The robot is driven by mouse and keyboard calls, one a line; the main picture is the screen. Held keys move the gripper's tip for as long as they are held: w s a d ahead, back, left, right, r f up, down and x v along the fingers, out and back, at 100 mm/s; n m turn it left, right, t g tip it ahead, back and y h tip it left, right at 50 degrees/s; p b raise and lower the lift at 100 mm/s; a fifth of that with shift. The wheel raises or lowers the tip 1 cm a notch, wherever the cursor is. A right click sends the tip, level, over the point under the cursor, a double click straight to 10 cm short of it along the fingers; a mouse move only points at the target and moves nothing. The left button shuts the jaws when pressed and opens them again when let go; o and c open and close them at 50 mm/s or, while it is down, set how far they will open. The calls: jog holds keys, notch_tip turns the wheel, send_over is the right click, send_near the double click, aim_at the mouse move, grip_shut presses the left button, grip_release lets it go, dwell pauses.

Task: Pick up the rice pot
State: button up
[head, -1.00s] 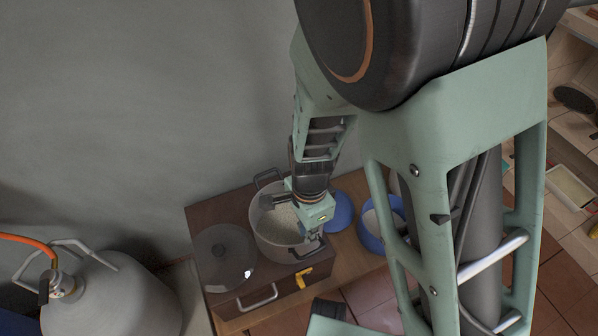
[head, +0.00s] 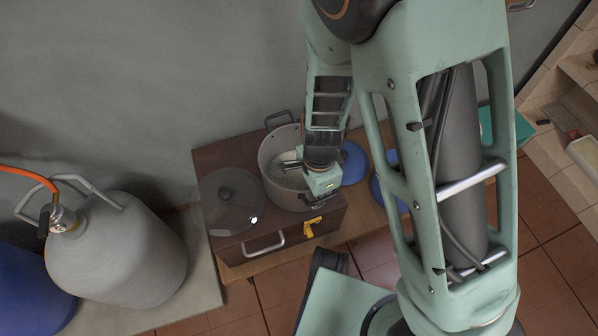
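The rice pot (head: 272,163) is a grey metal pot with two dark loop handles and pale contents. It stands uncovered on the brown wooden box, beside its lid. My gripper (head: 300,182) is at the pot's right side in the head view. One dark finger reaches over the pot's opening, and the other is lower, near the front handle. The fingers look spread apart. The gripper hides the pot's right rim and part of the front handle, so I cannot tell whether it touches them.
The dark, glossy lid (head: 229,203) lies left of the pot. The wooden box (head: 233,240) has a metal handle and yellow latch. A blue lid (head: 352,163) lies to the right. A large grey gas cylinder (head: 118,250) stands at left. The wall is close behind.

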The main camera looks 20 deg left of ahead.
jog(key=shift+r, duration=0.1)
grip_shut()
jog(key=shift+r, duration=0.15)
dwell(0.3)
jog(key=shift+r+p, duration=0.8)
jog(key=shift+p, duration=0.3)
jog(key=s+d+r+p, duration=0.7)
jog(key=d+r+p, duration=0.4)
jog(key=p, duration=1.2)
jog(key=shift+d, duration=0.5)
jog(key=shift+r, duration=0.1)
